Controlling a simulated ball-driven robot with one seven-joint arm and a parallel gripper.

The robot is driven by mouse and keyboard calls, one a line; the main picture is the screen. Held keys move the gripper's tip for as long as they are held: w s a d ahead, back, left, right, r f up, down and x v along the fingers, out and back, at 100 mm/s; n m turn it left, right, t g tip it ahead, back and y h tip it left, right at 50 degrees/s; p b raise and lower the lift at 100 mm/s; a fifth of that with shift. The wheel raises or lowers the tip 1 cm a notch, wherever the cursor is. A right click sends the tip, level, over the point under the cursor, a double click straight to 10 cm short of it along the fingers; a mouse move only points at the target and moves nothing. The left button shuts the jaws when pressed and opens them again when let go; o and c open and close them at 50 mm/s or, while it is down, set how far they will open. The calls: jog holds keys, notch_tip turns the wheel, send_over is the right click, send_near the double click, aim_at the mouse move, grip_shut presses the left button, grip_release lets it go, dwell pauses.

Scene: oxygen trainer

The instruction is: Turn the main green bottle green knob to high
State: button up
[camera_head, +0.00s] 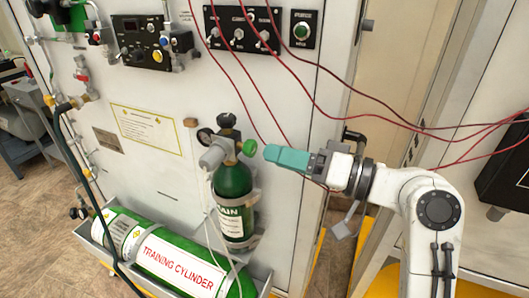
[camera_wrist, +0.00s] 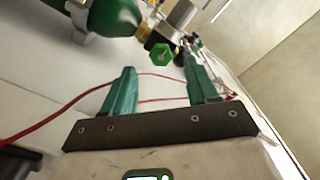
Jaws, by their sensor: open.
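The main green bottle (camera_head: 232,222) stands upright against the white panel, held by a grey bracket. Its green knob (camera_head: 249,147) sticks out to the right of the valve at the bottle's top. My gripper (camera_head: 268,153) has teal fingers and points left at the knob from its right, with a small gap. In the wrist view the green knob (camera_wrist: 162,53) shows just beyond my gripper (camera_wrist: 160,66), roughly midway between the two spread fingers. The fingers are open and empty. Part of the bottle (camera_wrist: 110,15) shows at the upper left there.
A lying green training cylinder (camera_head: 170,262) rests in a grey tray below. A gauge (camera_head: 205,136) and regulator (camera_head: 216,153) sit left of the knob. Red cables (camera_head: 360,117) hang across the panel near my arm. A black switch box (camera_head: 243,29) is above.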

jog(key=v, duration=0.5)
jog(key=shift+s+d, duration=0.1)
jog(key=shift+d, duration=0.2)
jog(key=s+d+f+m+h+p, duration=0.1)
jog(key=s+d+f+m+h, duration=0.15)
jog(key=f, duration=0.55)
jog(key=s+d+f+m+h+p, duration=0.1)
jog(key=s+d+f+h, duration=0.3)
jog(key=f, duration=0.4)
jog(key=s+d+f+m+h+p, duration=0.1)
jog(key=s+d+f+h+p, duration=0.2)
jog(key=f, duration=0.5)
jog(key=s+d+f+g+h, duration=0.2)
jog(key=s+d, duration=0.4)
jog(key=s, duration=0.4)
jog(key=s+d+f+m+g+h+p, duration=0.1)
jog(key=s+d+f+g+h, duration=0.2)
jog(key=s, duration=0.8)
jog(key=d+f+h, duration=0.2)
jog(key=d, duration=0.1)
jog(key=shift+d+f+h, duration=0.15)
jog(key=shift+f+h, duration=0.2)
